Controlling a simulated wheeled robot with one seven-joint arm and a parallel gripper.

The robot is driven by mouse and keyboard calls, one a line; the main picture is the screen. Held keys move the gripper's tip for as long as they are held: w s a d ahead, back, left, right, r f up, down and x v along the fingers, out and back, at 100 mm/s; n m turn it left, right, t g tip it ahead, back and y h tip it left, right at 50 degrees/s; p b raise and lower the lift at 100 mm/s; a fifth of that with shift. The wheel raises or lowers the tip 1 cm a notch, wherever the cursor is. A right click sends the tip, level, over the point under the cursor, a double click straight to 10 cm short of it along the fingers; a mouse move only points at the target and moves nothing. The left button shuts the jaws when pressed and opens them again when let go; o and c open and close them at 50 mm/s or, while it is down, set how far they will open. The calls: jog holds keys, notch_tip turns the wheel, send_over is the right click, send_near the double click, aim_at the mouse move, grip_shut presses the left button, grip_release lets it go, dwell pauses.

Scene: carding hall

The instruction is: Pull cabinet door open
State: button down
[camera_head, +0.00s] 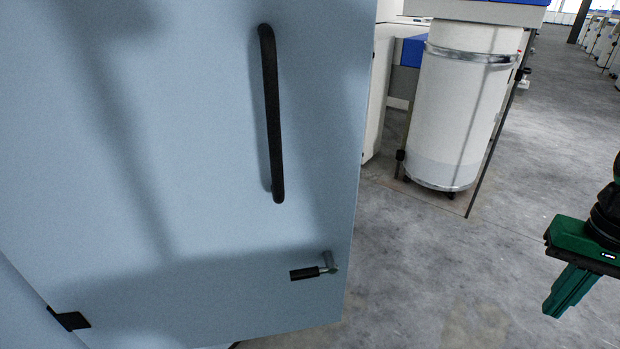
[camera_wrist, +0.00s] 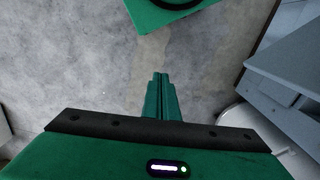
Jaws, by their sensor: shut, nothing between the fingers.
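The pale blue cabinet door (camera_head: 190,120) fills the left half of the head view. Its long black vertical handle (camera_head: 271,115) stands off the door's upper part. A small black-gripped lever latch (camera_head: 313,270) sits lower, near the door's right edge, with its grip lying roughly level. A black hinge piece (camera_head: 68,319) shows at the lower left. My green gripper (camera_head: 556,312) is at the right edge, well to the right of the door and touching nothing. In the wrist view its fingers (camera_wrist: 160,78) are together and empty over the floor. I cannot tell whether the door is slightly ajar.
A tall white can (camera_head: 462,105) with a metal band stands behind and right of the door, under a blue-topped machine. Bare concrete floor (camera_head: 440,270) lies between the door and my gripper. More white machines line the far right.

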jog(key=shift+w, duration=0.3)
jog(key=shift+d, duration=0.1)
